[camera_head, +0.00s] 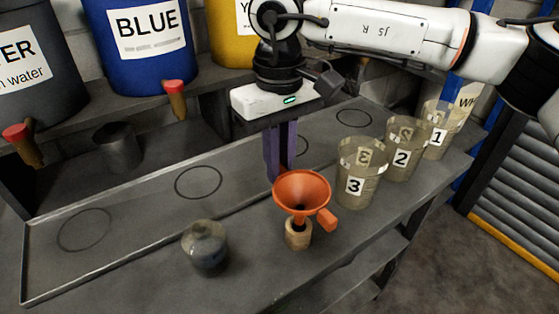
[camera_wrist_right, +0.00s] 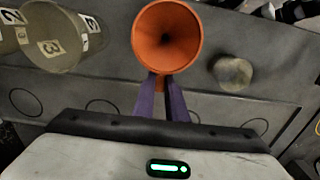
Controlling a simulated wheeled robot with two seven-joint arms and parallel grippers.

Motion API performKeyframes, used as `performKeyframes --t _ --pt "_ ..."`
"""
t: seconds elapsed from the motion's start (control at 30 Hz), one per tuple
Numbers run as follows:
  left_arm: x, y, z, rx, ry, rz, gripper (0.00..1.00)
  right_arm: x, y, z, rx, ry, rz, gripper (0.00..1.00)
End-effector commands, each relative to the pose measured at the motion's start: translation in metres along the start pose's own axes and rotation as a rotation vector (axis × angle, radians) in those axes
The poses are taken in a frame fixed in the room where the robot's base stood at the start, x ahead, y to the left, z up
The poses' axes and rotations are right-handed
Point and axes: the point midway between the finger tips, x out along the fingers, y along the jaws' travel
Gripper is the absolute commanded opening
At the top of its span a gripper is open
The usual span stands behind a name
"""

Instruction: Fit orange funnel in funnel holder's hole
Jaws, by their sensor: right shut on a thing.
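The orange funnel (camera_head: 302,190) is upright with its wide mouth up, and an orange tab sticks out at its lower right. My right gripper (camera_head: 281,172) has its purple fingers shut on the funnel's far side. In the right wrist view the fingers (camera_wrist_right: 161,84) meet the edge of the funnel (camera_wrist_right: 167,30). The small wooden funnel holder (camera_head: 298,236) stands on the bench directly below the funnel in the head view. The funnel hides the holder's hole, so I cannot tell whether the spout is in it. My left gripper is not in view.
Cups marked 3 (camera_head: 360,172), 2 (camera_head: 405,150) and 1 (camera_head: 438,132) stand to the right. A grey jar (camera_head: 205,248) is on the left of the bench (camera_head: 130,290). Blue (camera_head: 140,45) and other drums with taps stand behind. The tray has circle outlines.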

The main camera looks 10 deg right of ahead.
Motion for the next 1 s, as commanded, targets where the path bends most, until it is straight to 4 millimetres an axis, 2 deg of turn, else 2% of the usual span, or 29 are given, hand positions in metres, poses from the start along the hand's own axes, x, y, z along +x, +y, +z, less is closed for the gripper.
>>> performKeyframes --t 0.53,1.0 --pt "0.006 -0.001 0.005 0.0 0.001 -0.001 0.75 0.012 0.0 0.0 0.0 0.0 -0.001 0.0" --pt "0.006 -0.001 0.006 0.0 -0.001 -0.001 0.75 0.012 0.0 0.0 0.0 0.0 -0.001 0.0"
